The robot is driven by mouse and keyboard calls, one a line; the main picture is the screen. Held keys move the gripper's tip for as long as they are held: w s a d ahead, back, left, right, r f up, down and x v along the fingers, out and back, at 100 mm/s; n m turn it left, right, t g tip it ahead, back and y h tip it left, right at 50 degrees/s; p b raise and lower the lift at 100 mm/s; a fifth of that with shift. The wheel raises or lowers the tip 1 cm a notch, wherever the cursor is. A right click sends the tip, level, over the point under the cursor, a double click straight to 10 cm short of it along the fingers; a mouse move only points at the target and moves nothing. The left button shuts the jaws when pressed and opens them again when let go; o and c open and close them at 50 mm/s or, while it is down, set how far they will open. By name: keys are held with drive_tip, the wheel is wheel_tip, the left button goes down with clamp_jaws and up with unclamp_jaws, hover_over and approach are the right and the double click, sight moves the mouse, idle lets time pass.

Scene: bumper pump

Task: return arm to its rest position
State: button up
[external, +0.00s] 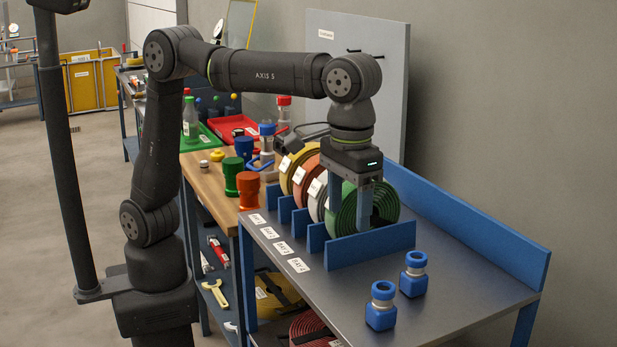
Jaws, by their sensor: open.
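My gripper (368,205) points down above the grey-topped table (455,290), at the green hose roll (388,207) in the last slot of the blue rack (370,245). Its two blue-grey fingers are apart, and they overlap the green roll in the picture. I cannot tell whether either finger touches the roll. My arm reaches out from its base at the left, with the forearm roughly level and the wrist bent down.
Other rolls (303,172) stand in the rack on the left. Two blue fittings (381,305) stand at the table's front right. A blue rail (470,225) and grey panel (375,75) border the back. A wooden bench (205,180) holds colored fittings. A dark post stands left.

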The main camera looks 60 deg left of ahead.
drive_tip(key=w+a+n, duration=0.3)
drive_tip(key=w+a, duration=1.3)
drive_tip(key=w, duration=0.2)
drive_tip(key=shift+w+a+n, duration=0.2)
drive_tip(key=shift+w+n, duration=0.1)
drive_tip(key=shift+w, duration=0.05)
